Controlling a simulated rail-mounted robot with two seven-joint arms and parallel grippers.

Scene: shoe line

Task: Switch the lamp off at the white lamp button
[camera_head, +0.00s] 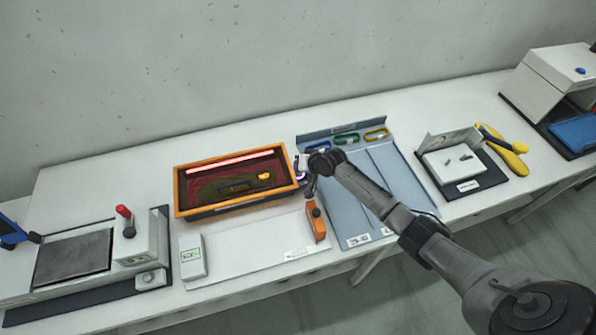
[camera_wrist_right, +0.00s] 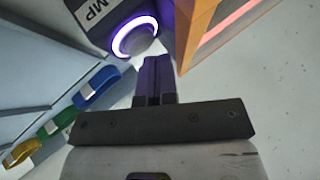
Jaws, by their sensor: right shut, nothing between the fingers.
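The lamp button (camera_wrist_right: 133,40) shows in the right wrist view as a round button with a glowing violet ring. It sits on a dark box (camera_wrist_right: 92,16) with a white label reading "MP" in the visible part. My right gripper (camera_wrist_right: 157,64) is shut and empty, its fingertips close beside the button; I cannot tell whether they touch. In the head view my right gripper (camera_head: 311,188) is by the right end of the orange-rimmed box (camera_head: 178,191), and my arm mostly hides the button. A red strip lamp (camera_head: 230,161) glows in that box. My left gripper is not in view.
A blue-grey tray (camera_head: 372,200) with several coloured loops lies right of the box. A white board (camera_head: 250,247) with an orange tool (camera_head: 316,222) lies in front. A press-like device (camera_head: 135,240) stands left; yellow-handled pliers (camera_head: 505,143) lie right.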

